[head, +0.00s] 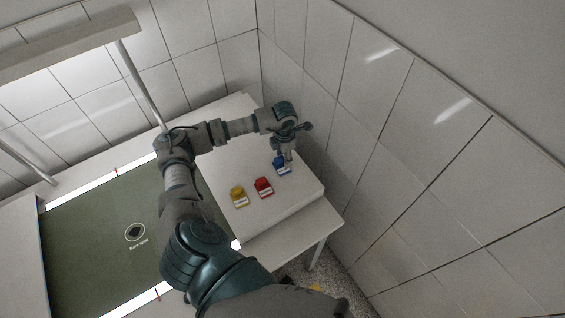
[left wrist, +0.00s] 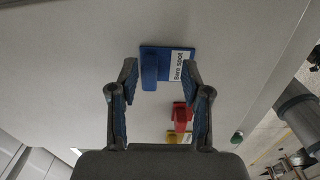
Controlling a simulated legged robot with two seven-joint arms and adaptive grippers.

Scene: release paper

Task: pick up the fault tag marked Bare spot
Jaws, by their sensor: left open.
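The blue fault tag (left wrist: 149,70) carries a white label reading "Bare spot" (left wrist: 181,66). In the head view the blue tag (head: 282,168) lies on the white table, farthest right of the tags. My left gripper (head: 289,157) is over it from above and covers part of it. In the left wrist view the fingers of my left gripper (left wrist: 160,80) are open, with the blue tag beyond the tips and nothing held between them. My right gripper does not show.
A red tag (head: 263,187) and a yellow tag (head: 238,196) lie left of the blue one on the white table (head: 290,205). A green sheet (head: 90,250) with a ringed dark mark (head: 134,232) lies to the left. A tiled wall (head: 390,150) stands close on the right.

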